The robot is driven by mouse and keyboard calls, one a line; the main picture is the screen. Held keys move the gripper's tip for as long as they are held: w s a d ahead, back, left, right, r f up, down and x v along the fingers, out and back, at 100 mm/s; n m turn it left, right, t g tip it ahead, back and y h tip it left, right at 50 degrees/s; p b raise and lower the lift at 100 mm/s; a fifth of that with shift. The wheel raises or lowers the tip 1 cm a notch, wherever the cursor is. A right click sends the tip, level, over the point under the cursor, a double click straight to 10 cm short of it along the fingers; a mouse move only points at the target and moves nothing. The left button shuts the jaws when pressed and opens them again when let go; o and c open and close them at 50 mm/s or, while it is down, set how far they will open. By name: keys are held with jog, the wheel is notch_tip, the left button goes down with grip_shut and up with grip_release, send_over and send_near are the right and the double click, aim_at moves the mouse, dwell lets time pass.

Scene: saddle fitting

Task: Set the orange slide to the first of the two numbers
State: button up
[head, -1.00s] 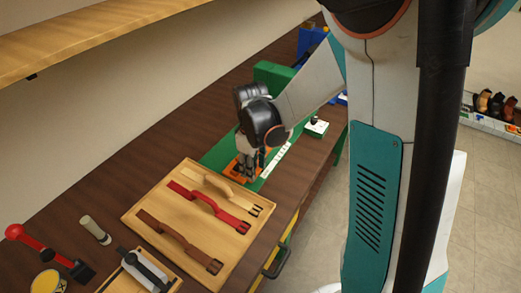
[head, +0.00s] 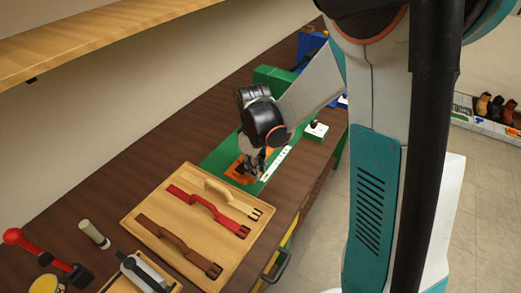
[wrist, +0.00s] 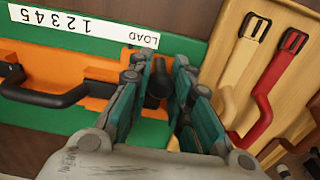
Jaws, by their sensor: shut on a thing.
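The orange slide (wrist: 98,90) lies on a green base (wrist: 150,132), which also shows in the head view (head: 216,158). A black handle (wrist: 45,94) shows at its left in the wrist view. A white strip (wrist: 85,25) beside it reads 1 to 5 and LOAD, upside down in the wrist view. My gripper (wrist: 168,85) is shut on a dark knob (wrist: 157,78) near the LOAD end. In the head view my gripper (head: 254,168) is down at the orange part (head: 237,172). My fingers hide part of the slide, and its exact reading cannot be told.
A wooden tray (head: 176,252) with cream, red and brown straps lies close beside the green base. A red-handled tool (head: 38,250) and other small items are at the lower left. A white-topped green block (head: 316,131) stands beyond the strip. A shelf hangs above.

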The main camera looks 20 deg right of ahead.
jog(key=shift+w+d+b, duration=0.2)
jog(key=shift+w+d, duration=0.6)
jog(key=shift+d, duration=0.3)
jog(key=shift+w+d+b, duration=0.15)
jog(key=shift+w+d, duration=0.65)
jog(key=shift+d, duration=0.25)
jog(key=shift+w+d+b, duration=0.2)
jog(key=shift+w+d, duration=0.6)
jog(key=shift+d, duration=0.3)
jog(key=shift+s+a, duration=0.2)
jog(key=shift+a, duration=0.05)
jog(key=o, duration=0.8)
jog(key=shift+r+p, duration=1.95)
jog(key=shift+r, duration=1.05)
